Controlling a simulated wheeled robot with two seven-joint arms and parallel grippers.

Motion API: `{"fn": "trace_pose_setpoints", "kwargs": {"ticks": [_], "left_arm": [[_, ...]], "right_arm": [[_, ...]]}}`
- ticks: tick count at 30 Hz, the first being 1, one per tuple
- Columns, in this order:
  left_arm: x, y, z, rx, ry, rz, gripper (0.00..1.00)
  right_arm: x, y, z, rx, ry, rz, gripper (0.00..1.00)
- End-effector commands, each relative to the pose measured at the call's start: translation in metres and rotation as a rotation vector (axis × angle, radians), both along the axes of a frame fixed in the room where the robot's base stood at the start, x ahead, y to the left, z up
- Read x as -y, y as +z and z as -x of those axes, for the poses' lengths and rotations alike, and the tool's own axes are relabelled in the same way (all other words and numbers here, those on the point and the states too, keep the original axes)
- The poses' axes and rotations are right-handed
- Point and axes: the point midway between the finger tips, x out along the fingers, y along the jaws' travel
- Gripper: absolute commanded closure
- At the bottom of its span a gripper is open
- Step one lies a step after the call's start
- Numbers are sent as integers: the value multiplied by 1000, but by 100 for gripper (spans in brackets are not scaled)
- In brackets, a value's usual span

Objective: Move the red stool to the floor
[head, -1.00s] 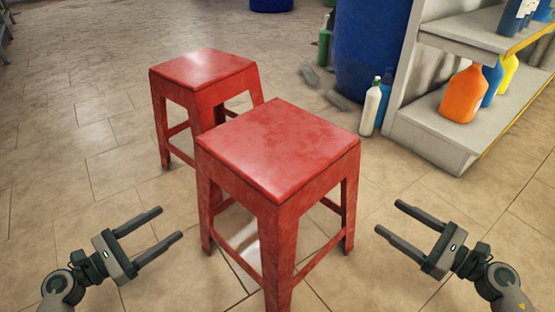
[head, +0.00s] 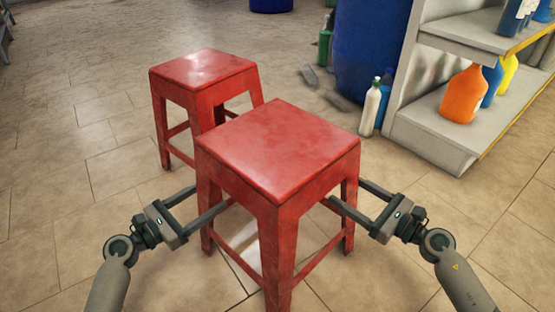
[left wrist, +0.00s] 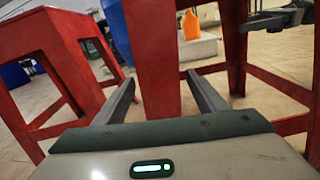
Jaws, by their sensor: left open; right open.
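Two red stools stand upright. The near stool (head: 278,148) is in the middle of the head view, with its feet apparently on the tiled floor. The far stool (head: 203,70) stands behind it to the left, apart from it, and also shows at the left of the left wrist view (left wrist: 40,42). My left gripper (head: 211,197) is open, its fingers on either side of the near stool's left leg, which shows between them in the left wrist view (left wrist: 152,60). My right gripper (head: 345,191) is open, with its fingers around the near stool's right leg. Contact cannot be told.
A shelf (head: 430,130) with an orange jug (head: 463,95) and other bottles stands at the right. A blue drum (head: 368,50) and a white bottle (head: 370,110) stand beside it. The floor (head: 70,150) is clear to the left.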

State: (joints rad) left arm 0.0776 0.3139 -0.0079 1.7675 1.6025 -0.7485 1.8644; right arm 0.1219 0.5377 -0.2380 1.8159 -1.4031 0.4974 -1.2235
Motion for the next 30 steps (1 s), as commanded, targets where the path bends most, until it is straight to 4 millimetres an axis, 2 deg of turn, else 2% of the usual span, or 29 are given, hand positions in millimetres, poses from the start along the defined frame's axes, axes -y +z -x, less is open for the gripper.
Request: {"fn": "trace_pose_setpoints", "kwargs": {"ticks": [3, 9, 20, 21, 22, 29, 30], "left_arm": [[12, 1, -12, 2, 0, 2, 35], [23, 1, -23, 1, 0, 1, 35], [26, 0, -25, 0, -1, 0, 35], [26, 0, -25, 0, -1, 0, 37], [26, 0, -25, 0, -1, 0, 44], [26, 0, -25, 0, -1, 0, 99], [26, 0, -25, 0, -1, 0, 100]], "right_arm": [[-12, 1, -12, 1, 0, -1, 34], [-23, 0, -23, 0, 1, 0, 34], [-26, 0, -25, 1, 1, 1, 34], [-26, 0, -25, 1, 1, 1, 37], [-26, 0, -25, 1, 1, 1, 44], [-26, 0, -25, 1, 0, 1, 99], [-26, 0, -25, 1, 1, 1, 100]]}}
